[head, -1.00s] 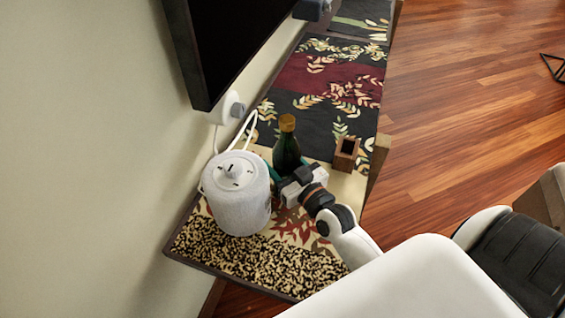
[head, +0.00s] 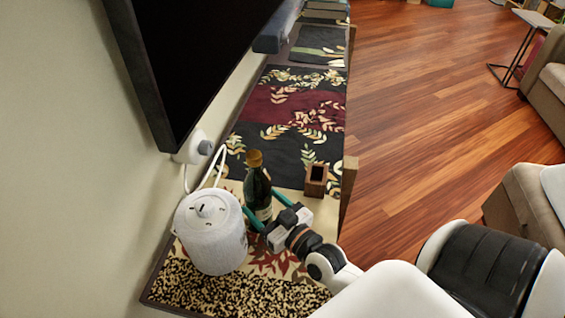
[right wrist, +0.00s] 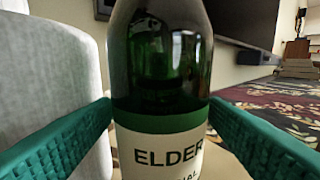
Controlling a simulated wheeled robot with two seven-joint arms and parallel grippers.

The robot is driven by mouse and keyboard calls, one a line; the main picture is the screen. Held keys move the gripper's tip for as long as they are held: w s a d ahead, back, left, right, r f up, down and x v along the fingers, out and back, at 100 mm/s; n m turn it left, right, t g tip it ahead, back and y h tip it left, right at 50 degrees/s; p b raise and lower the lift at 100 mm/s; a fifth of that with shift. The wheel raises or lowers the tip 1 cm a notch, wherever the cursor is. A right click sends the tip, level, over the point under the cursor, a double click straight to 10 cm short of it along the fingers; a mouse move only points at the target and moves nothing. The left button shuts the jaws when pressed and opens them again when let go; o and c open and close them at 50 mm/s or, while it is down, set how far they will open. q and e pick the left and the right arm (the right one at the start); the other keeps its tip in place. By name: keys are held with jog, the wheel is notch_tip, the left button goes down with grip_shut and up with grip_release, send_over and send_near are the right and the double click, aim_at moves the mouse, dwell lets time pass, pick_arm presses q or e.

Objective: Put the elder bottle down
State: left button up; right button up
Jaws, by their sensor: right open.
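The elder bottle (head: 257,188), dark green glass with a gold cap, stands upright on the patterned shelf top beside the white canister. In the right wrist view the bottle (right wrist: 160,145) fills the middle, its pale label reading "ELDER"; its top and base are cut off. My right gripper (head: 261,203) is open, with one teal finger on each side of the bottle. In the right wrist view the fingertips (right wrist: 160,112) are spread at the bottle's two sides, and I cannot tell whether either touches glass. My left gripper is not in view.
A white canister (head: 212,238) stands close left of the bottle. A small brown wooden box (head: 316,180) stands to the right, near the shelf edge. A dark screen (head: 195,60) overhangs at the left. Dark floral cloth (head: 290,110) covers the clear stretch behind.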

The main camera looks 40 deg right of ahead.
jog(key=s+p, duration=0.1)
jog(key=s, duration=0.7)
jog(key=shift+d, duration=0.3)
jog(key=shift+s, duration=0.1)
